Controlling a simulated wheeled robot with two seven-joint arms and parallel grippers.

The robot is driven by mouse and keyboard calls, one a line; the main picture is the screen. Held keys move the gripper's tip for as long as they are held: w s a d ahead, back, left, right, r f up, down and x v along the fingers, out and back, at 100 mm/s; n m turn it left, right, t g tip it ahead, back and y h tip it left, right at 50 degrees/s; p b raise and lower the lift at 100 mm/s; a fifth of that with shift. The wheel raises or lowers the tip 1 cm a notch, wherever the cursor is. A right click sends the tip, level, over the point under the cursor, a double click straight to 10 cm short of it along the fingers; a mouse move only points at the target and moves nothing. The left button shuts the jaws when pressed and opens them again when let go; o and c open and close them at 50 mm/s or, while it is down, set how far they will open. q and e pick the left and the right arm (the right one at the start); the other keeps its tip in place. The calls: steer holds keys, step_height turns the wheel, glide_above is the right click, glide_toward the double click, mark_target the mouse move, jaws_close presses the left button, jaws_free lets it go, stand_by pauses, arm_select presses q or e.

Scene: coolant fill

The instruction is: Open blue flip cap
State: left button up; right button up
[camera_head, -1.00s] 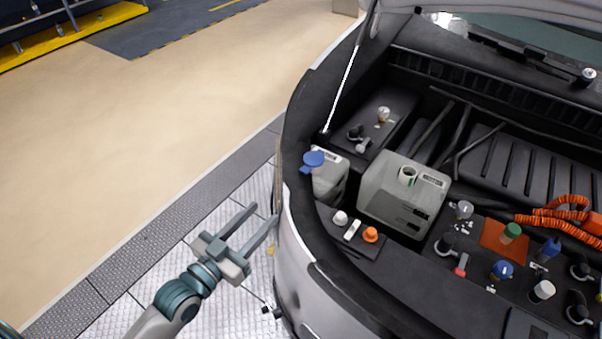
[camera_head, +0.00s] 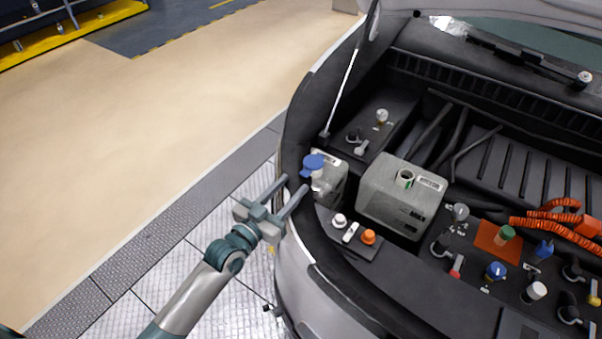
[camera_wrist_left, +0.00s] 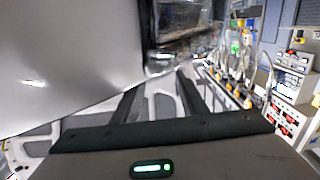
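The blue flip cap (camera_head: 313,163) sits on top of a small grey reservoir (camera_head: 328,178) at the left edge of the engine bay. The cap looks closed, though its fit on the neck is too small to judge. My left gripper (camera_head: 294,184) is open and empty, with its fingers pointing up and right toward the cap. Its fingertips are just short of the cap and reservoir in the head view; I cannot tell the height gap. In the left wrist view the open fingers (camera_wrist_left: 158,88) show with nothing between them. My right gripper is not in view.
A larger grey tank (camera_head: 404,200) with an open neck stands right of the reservoir. White and orange caps (camera_head: 368,237) lie in front. The raised hood's strut (camera_head: 341,91) rises behind the reservoir. The car's front edge (camera_head: 300,262) is beside my arm.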

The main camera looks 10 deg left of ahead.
mark_target(303, 174)
arm_select(q)
steer(key=shift+p+x, duration=0.45)
steer(key=shift+x, duration=2.2)
jaws_close()
